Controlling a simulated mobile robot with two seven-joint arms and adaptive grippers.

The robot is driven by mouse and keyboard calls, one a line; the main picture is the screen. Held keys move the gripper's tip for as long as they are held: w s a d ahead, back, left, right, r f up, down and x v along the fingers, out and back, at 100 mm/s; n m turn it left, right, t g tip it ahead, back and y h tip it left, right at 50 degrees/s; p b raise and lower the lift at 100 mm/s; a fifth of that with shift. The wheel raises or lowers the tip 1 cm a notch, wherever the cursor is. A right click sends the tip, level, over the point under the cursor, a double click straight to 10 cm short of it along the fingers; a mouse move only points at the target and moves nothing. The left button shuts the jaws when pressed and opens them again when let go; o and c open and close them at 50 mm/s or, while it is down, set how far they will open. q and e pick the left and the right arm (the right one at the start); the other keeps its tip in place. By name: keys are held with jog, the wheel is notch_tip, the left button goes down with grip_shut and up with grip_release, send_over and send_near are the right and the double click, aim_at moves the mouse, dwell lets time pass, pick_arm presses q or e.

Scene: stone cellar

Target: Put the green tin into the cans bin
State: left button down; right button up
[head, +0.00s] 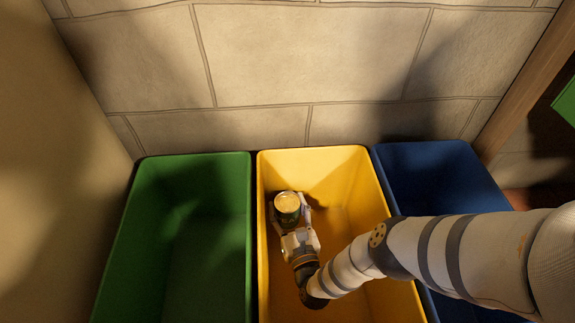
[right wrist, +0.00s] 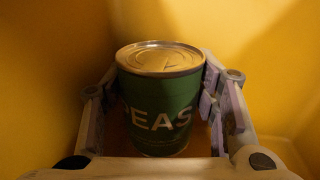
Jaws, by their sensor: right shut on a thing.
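The green tin (head: 287,212) has a gold lid and is held upright in my right gripper (head: 291,214), inside the yellow bin (head: 330,168). In the right wrist view the tin (right wrist: 160,105) shows a label reading "PEAS". The fingers of my right gripper (right wrist: 158,100) stand on both sides of it, shut on it. Yellow walls surround it there. Whether the tin touches the bin floor cannot be told. No sign marks any bin as the cans bin. My left gripper is not in view.
A green bin (head: 200,160) stands to the left of the yellow one and a blue bin (head: 430,150) to the right. Both look empty where visible. My right arm crosses over the yellow and blue bins. A stone wall (head: 300,60) rises behind them.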

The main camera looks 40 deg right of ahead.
jog(key=shift+f, duration=0.25)
jog(key=o, duration=0.9)
jog(key=shift+c, duration=0.2)
jog(key=shift+r, duration=0.15)
jog(key=v, duration=0.2)
jog(key=p+v, duration=0.1)
jog(key=v, duration=0.2)
jog(key=r+p+v, duration=0.1)
jog(key=v, duration=0.1)
jog(key=shift+s+a, duration=0.1)
jog(key=shift+s, duration=0.15)
